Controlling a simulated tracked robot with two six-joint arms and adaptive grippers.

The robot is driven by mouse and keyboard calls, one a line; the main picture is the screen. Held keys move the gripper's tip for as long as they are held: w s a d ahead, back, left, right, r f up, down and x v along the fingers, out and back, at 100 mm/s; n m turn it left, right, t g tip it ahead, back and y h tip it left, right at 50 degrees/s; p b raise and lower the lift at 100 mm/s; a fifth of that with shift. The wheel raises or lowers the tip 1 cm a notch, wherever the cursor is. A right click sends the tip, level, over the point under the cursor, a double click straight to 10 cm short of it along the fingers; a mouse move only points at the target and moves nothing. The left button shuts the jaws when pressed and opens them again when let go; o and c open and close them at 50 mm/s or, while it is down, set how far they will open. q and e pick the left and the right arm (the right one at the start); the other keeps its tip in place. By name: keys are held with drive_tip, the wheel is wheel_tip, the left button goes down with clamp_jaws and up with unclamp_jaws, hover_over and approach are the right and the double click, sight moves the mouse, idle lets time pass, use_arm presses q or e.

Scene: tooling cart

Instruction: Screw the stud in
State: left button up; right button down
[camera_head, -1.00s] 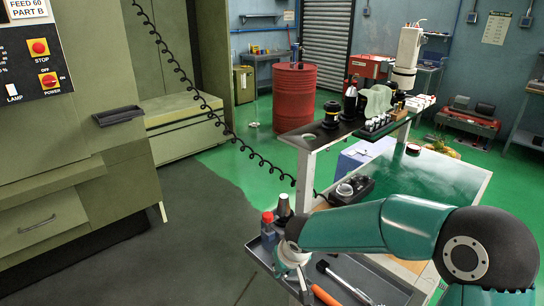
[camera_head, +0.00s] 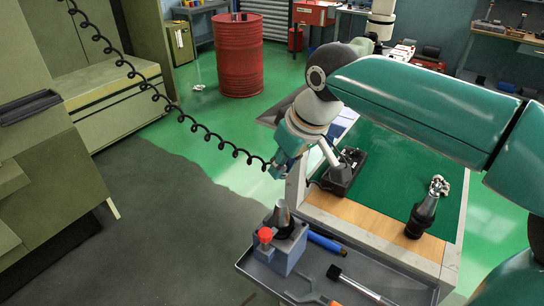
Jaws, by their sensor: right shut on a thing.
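A tool holder stands upright with its grey taper (camera_head: 283,213) pointing up, in a blue-grey holding block (camera_head: 288,253) with a red knob (camera_head: 265,234). The block is at the back left of a grey tray. My right gripper (camera_head: 279,166) is above the taper, pointing down, with a gap between them. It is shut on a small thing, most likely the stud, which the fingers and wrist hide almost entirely. My left gripper is not in view.
The tray (camera_head: 385,277) also holds a blue handle (camera_head: 327,243), a black-headed tool (camera_head: 346,279) and another tool at the front. A green-topped bench (camera_head: 385,185) carries a black device (camera_head: 345,172) and a dark tool holder (camera_head: 423,214). A coiled cord (camera_head: 170,107) hangs at left.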

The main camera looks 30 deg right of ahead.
sight(282, 203)
drive_tip(key=shift+a+f+b, duration=0.1)
drive_tip(key=shift+f+b, duration=1.4)
drive_tip(key=shift+f, duration=0.1)
drive_tip(key=shift+f+b, duration=1.05)
drive_tip(key=shift+f, duration=0.25)
drive_tip(key=shift+s, duration=0.15)
drive_tip(key=shift+f+b, duration=0.5)
drive_tip(key=shift+f, duration=0.3)
idle(0.5)
drive_tip(key=m+h, duration=0.1)
drive_tip(key=m, duration=0.1)
drive_tip(key=shift+m, duration=0.3)
drive_tip(key=m+h, duration=0.1)
drive_tip(key=m, duration=0.2)
